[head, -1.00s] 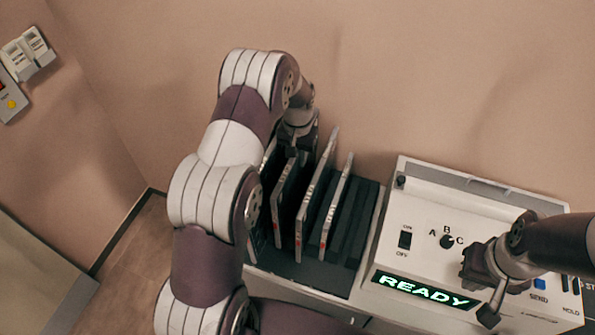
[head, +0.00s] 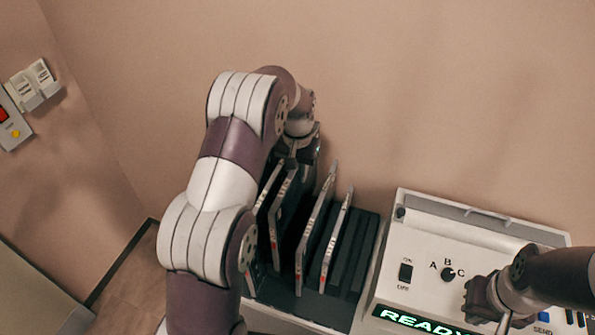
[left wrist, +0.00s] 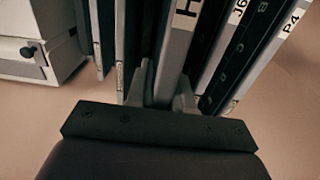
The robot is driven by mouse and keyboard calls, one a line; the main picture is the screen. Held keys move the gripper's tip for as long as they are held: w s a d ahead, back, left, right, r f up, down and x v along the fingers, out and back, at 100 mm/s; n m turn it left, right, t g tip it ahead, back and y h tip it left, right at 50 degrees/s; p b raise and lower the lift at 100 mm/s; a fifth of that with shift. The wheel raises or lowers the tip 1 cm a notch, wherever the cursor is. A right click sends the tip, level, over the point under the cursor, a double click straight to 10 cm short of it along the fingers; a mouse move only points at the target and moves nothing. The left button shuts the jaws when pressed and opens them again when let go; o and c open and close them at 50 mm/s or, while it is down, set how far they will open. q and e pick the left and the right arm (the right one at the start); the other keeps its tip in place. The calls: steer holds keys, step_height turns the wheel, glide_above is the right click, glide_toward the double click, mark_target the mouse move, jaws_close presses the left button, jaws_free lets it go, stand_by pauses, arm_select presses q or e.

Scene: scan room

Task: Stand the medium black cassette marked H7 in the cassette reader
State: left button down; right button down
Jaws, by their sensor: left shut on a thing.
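My left gripper (left wrist: 162,88) is shut on the edge of a cassette (left wrist: 180,45) whose label shows an "H"; the rest of the label is cut off.
Several other cassettes stand close by in the rack, including ones marked J6 (left wrist: 236,14) and P4 (left wrist: 291,20). Empty dark slots (head: 362,250) lie on the rack's right side. The wall rises close behind rack and console.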

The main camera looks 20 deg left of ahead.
arm_select(q)
step_height(320, 180, up, 7)
steer(key=p, duration=0.4)
steer(key=shift+f+p, duration=0.15)
steer(key=shift+p, duration=0.15)
steer(key=shift+f, duration=0.15)
